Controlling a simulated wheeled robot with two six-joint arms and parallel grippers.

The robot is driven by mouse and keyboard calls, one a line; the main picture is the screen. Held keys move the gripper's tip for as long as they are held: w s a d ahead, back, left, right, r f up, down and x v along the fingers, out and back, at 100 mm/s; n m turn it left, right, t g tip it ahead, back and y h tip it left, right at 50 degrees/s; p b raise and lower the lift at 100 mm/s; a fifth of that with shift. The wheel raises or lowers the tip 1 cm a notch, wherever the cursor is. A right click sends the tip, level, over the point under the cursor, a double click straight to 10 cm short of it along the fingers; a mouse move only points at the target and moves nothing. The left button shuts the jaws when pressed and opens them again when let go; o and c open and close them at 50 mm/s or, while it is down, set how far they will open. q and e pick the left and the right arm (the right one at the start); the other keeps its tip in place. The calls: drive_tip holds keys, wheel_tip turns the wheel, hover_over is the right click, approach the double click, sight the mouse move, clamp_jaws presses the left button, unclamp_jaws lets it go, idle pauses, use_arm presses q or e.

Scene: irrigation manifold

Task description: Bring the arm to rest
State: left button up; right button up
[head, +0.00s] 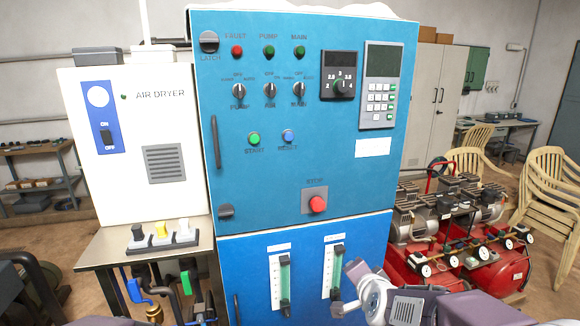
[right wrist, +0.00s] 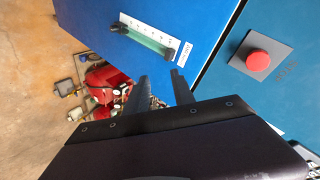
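My right gripper (head: 343,288) is in front of the lower blue panel, close to the right flow gauge (head: 333,268). Its two fingers are spread with nothing between them. In the right wrist view the fingers (right wrist: 158,77) stand apart and empty, with the blue panel and a flow gauge (right wrist: 150,38) beyond them. I cannot tell whether a finger touches the panel. My left gripper is not in view.
The blue control cabinet (head: 290,190) stands close ahead, with a red stop button (head: 317,204) sticking out. A white air dryer (head: 140,190) and a table (head: 95,250) are at left. Red compressors (head: 480,270) and stacked chairs (head: 550,190) are at right.

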drive_tip(key=s+f+n+g, duration=0.5)
drive_tip(key=s+f, duration=0.2)
drive_tip(key=s, duration=0.5)
drive_tip(key=s+d+f+n+g, duration=0.1)
drive_tip(key=s+f+n+g, duration=0.4)
drive_tip(key=s+f, duration=0.3)
drive_tip(key=s, duration=0.4)
drive_tip(key=shift+d+n+g, duration=0.3)
drive_tip(key=shift+o, duration=0.3)
